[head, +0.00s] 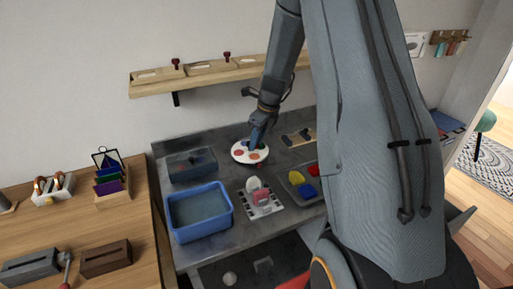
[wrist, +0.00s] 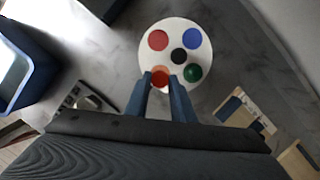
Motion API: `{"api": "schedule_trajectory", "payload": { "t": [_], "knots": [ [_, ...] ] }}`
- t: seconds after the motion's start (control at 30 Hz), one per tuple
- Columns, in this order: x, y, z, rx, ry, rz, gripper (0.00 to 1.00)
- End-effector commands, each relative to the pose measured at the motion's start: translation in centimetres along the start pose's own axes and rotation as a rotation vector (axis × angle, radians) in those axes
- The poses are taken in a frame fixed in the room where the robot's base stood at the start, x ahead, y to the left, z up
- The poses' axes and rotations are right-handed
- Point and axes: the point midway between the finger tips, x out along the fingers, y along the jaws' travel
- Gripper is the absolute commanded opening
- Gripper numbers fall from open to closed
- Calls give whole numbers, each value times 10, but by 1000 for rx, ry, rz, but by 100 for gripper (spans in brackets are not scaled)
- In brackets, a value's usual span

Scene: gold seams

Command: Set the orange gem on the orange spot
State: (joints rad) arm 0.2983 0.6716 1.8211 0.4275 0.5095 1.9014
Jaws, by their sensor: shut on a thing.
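A round white board (wrist: 160,39) with coloured spots lies on the grey counter; it also shows in the head view (head: 239,152). In the wrist view its spots are red, blue, black, green and a paler orange one (wrist: 160,69). My gripper (wrist: 160,84) is over the board's near edge in that view. It is shut on the orange gem (wrist: 160,80), a small orange-red piece between the fingertips. The gem is over or at the orange spot; I cannot tell whether it touches the board. In the head view my gripper (head: 255,144) points down at the board and hides the gem.
A grey tray (head: 292,186) with coloured pieces is to the right. A wooden block holder (head: 299,138) lies behind it. A wall shelf (head: 150,88) runs above.

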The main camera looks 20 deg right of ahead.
Motion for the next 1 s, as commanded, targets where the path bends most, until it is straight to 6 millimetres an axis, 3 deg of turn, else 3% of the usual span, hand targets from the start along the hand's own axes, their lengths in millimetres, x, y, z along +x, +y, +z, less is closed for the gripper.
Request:
{"api": "schedule_trajectory", "payload": {
  "t": [0.3, 0.83, 0.87, 0.97, 1.0],
  "knots": [
    [34, 1, -10, 1, 2, 1, 1],
    [44, -2, -9, 0, 0, -1, 1],
    [44, -2, -9, 0, 0, -1, 24],
    [44, -2, -9, 0, 0, -1, 40],
    [44, -2, -9, 0, 0, -1, 41]
  ]
}}
